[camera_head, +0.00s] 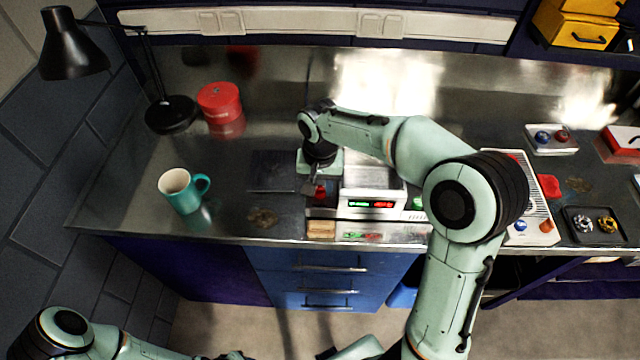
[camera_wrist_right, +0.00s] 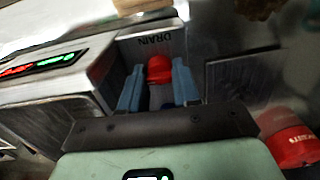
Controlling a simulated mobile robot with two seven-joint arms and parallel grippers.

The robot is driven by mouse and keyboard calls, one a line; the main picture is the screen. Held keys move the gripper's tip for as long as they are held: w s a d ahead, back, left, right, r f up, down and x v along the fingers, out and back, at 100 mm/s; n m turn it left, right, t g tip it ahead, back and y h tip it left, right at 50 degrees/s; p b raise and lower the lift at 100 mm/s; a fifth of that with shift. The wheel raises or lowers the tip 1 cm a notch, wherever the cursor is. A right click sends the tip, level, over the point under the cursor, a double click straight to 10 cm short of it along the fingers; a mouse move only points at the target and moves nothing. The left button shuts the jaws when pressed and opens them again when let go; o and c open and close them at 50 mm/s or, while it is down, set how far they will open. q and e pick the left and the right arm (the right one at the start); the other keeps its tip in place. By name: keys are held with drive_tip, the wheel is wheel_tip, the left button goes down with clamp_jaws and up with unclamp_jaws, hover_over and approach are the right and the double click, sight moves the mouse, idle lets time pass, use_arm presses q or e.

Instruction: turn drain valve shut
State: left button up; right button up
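The drain valve has a red knob (camera_head: 320,192) at the left end of a grey unit (camera_head: 350,214) on the steel bench. In the right wrist view the red knob (camera_wrist_right: 159,68) sits beside a plate marked DRAIN (camera_wrist_right: 160,42). My right gripper (camera_head: 317,178) points down over the knob. In its wrist view the two blue fingers (camera_wrist_right: 160,80) stand on either side of the knob, very close to it. I cannot tell whether they touch it. My left arm is at the bottom left, with its gripper mostly cut off by the lower edge.
The unit has a red and green display (camera_head: 370,204). A teal mug (camera_head: 182,190), red tin (camera_head: 220,101) and black lamp (camera_head: 72,45) stand to the left. A small black tray (camera_head: 580,238) and white tray (camera_head: 551,146) lie right.

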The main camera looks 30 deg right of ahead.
drive_tip(key=shift+n, duration=0.4)
drive_tip(key=n, duration=0.3)
drive_tip(key=shift+n, duration=0.4)
drive_tip(key=n, duration=0.4)
drive_tip(key=shift+n+p, duration=0.3)
drive_tip(key=shift+p, duration=0.1)
drive_tip(key=n, duration=0.4)
use_arm(q)
drive_tip(key=shift+w+r+p, duration=0.45)
drive_tip(key=shift+w+r, duration=0.75)
use_arm(e)
drive_tip(key=shift+n, duration=2.5)
drive_tip(key=o, duration=0.8)
drive_tip(key=shift+c, duration=0.2)
drive_tip(key=shift+r, duration=0.1)
